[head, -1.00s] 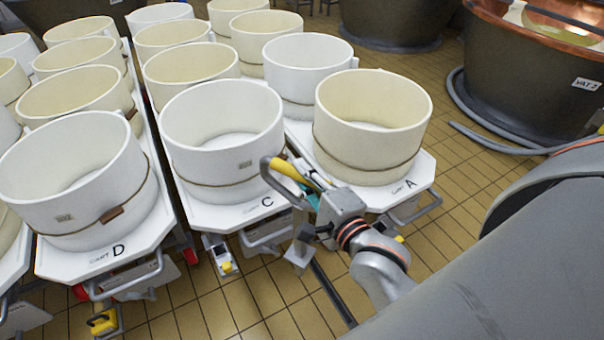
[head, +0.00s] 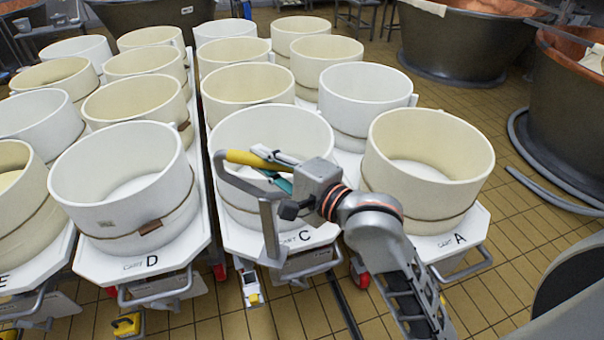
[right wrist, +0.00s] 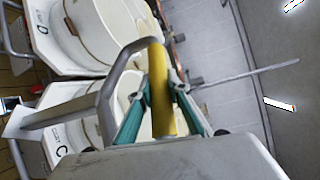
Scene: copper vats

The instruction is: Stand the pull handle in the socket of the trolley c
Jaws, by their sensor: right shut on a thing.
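The pull handle has a yellow grip (head: 245,158) and a bent grey bar with a straight grey shank (head: 270,228). My right gripper (head: 280,172) is shut on the yellow grip, and the handle hangs in the air before the tub of trolley C. In the right wrist view the teal fingers lie on both sides of the yellow grip (right wrist: 160,88). Trolley C (head: 290,242) is a white deck carrying a white tub. A pale fitting with a yellow part (head: 251,288) sits at its front left. I cannot tell if it is the socket. My left gripper is out of view.
Trolley D (head: 148,262) stands close on the left and trolley A (head: 462,240) on the right, each with a tub. More tubs stand in rows behind. Tiled floor (head: 515,285) is open at the front right. Copper vats (head: 455,45) stand at the back right.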

